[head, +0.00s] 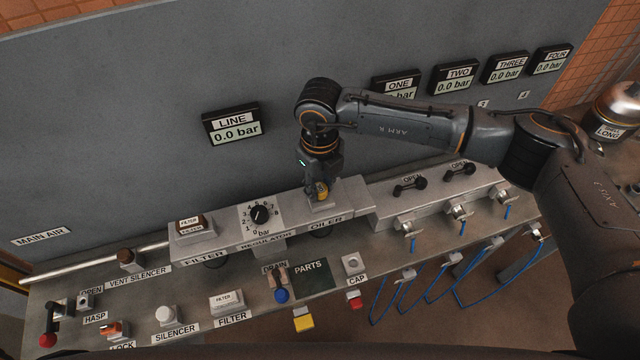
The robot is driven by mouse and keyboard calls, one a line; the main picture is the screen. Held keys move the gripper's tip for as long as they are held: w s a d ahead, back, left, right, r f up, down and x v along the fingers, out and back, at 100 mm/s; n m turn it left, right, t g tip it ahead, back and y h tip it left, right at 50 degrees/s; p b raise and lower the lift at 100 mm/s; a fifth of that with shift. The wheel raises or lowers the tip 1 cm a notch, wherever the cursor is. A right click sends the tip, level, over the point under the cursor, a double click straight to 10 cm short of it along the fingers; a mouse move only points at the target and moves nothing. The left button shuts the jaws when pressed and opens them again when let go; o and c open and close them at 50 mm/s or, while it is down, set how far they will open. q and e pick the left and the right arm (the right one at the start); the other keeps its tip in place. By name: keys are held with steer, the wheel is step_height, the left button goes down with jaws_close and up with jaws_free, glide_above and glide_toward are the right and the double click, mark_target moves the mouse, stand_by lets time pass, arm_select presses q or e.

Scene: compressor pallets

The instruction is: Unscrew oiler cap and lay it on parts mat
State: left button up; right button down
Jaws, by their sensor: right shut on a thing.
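My right gripper (322,178) comes down from above at the oiler (324,208), beside the OILER label. It is shut on the yellow oiler cap (322,191), which shows between the fingers at the top of the oiler. I cannot tell whether the cap still touches the oiler. The dark green parts mat (312,273), marked PARTS, lies on the bench in front of the oiler and looks bare. My left gripper is not in view.
The regulator dial (261,215) and filter block (190,227) stand left of the oiler. Valves with black handles (409,185) and blue hoses (440,285) are to the right.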

mark_target(320, 188)
steer(key=shift+r+p, duration=0.4)
steer(key=shift+r, duration=0.7)
steer(key=shift+r, duration=0.2)
steer(key=shift+r, duration=0.55)
